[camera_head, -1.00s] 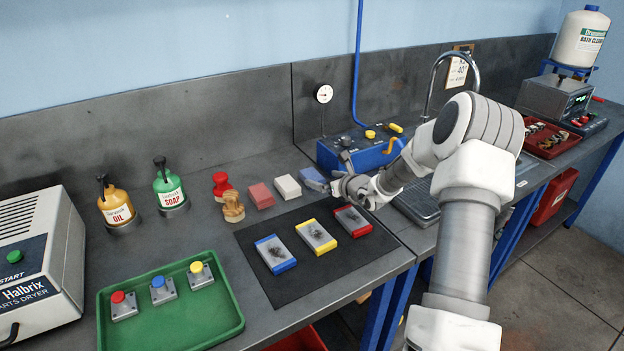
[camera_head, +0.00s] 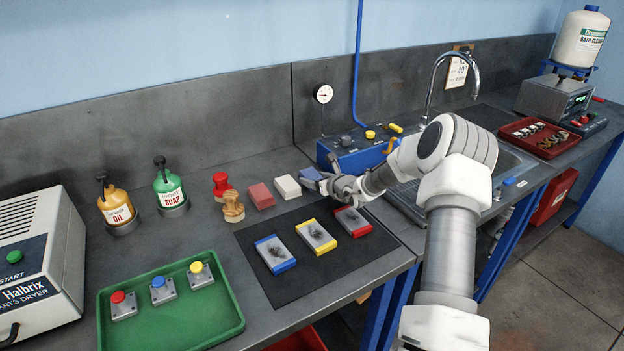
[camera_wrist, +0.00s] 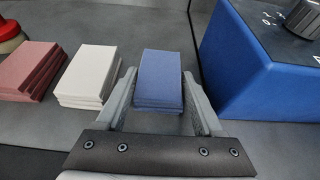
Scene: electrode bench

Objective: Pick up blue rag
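The blue rag (camera_head: 311,174) is a folded, stacked block on the bench at the right end of a row, partly hidden by my gripper (camera_head: 324,184) in the head view. In the wrist view the blue rag (camera_wrist: 160,75) lies straight ahead, between the fingertips of my gripper (camera_wrist: 159,88). The gripper is open, with one finger on each side of the rag's near part. Narrow gaps show beside the rag; I cannot tell how low the fingers are.
A white stack (camera_wrist: 90,75) and a red stack (camera_wrist: 28,70) lie left of the rag. A blue control box (camera_wrist: 255,70) stands close on the right. A dark mat (camera_head: 285,290) with several framed plates lies in front.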

